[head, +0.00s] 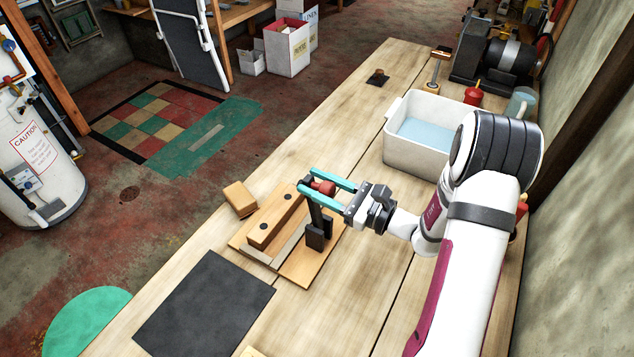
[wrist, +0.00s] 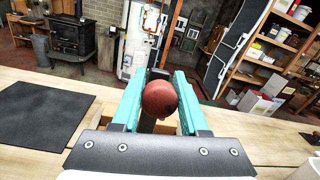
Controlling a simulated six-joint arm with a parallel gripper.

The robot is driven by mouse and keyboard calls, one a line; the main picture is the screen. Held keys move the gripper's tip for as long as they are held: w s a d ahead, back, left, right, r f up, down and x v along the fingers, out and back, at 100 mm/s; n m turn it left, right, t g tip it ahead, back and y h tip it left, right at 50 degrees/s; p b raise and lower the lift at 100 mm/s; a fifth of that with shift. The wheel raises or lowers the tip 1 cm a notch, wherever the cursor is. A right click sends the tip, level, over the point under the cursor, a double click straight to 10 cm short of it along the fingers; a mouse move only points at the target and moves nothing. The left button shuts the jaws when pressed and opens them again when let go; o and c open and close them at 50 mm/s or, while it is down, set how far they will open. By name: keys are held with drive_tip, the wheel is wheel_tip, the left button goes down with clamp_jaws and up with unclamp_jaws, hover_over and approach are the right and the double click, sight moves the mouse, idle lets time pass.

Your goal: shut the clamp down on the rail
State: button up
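The clamp (head: 315,233) is black and stands on a wooden base board, with its lever upright and a round red knob on top. The red knob (wrist: 160,99) fills the middle of the wrist view. My gripper (head: 318,187) reaches in level from the right, its two teal fingers on either side of the knob and seemingly touching it. The rail (head: 275,220) is a wooden bar with dark round spots, lying on the board just left of the clamp. In the wrist view the knob and fingers hide most of the clamp.
A small wooden block (head: 240,199) lies left of the rail. A black mat (head: 206,303) lies on the bench nearer the camera. A white tub (head: 405,148) stands behind my gripper.

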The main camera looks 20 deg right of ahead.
clamp_jaws()
drive_tip(key=shift+d, duration=0.1)
idle(1.0)
